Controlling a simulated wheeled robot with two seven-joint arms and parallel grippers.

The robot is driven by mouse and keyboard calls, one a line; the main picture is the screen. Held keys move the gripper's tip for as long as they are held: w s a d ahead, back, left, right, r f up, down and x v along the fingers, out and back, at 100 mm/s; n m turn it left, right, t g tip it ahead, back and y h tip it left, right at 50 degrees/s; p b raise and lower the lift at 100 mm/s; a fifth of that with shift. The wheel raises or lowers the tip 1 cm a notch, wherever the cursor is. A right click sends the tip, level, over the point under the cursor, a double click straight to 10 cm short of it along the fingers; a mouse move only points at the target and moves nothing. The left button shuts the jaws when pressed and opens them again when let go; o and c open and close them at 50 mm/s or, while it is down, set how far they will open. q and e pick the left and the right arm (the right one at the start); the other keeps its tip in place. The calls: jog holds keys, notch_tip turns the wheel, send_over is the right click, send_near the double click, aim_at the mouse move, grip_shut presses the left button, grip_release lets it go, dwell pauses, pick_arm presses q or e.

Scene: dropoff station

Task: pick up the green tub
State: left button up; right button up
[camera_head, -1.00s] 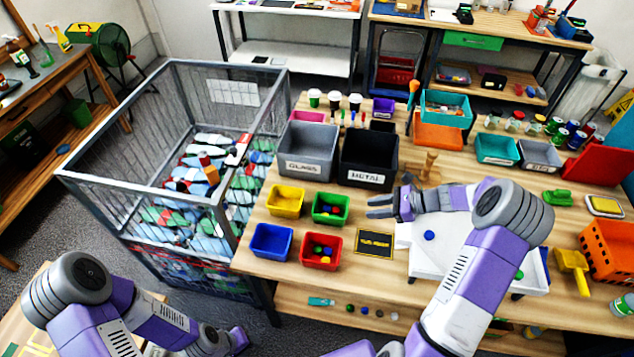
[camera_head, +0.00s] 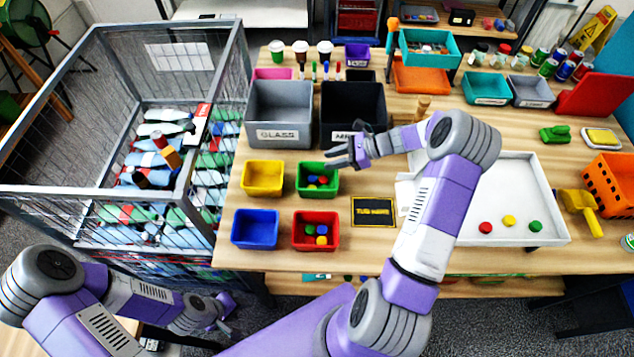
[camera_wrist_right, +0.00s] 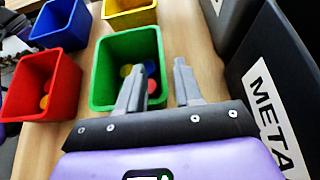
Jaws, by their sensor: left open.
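My right gripper (camera_head: 338,158) is open and empty, above the tub's back right side in the head view. In the right wrist view the right gripper (camera_wrist_right: 157,80) has its two fingers apart; the left finger overlaps the green tub (camera_wrist_right: 101,75) and the other lies past its right wall. I cannot tell that they touch it. My left gripper (camera_head: 220,308) is low at the left, away from the table top.
A red tub (camera_head: 300,240) with discs and a blue tub (camera_head: 254,240) stand in front. The METAL box (camera_head: 352,100) and grey GLASS box (camera_head: 279,110) stand close behind. A black-yellow plate (camera_head: 373,212) and white tray (camera_head: 545,225) lie to the right.

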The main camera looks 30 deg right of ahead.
aim_at(318, 163)
jog(key=x, duration=0.5)
jog(key=shift+w+a, duration=0.1)
jog(key=shift+a, duration=0.05)
grip_shut()
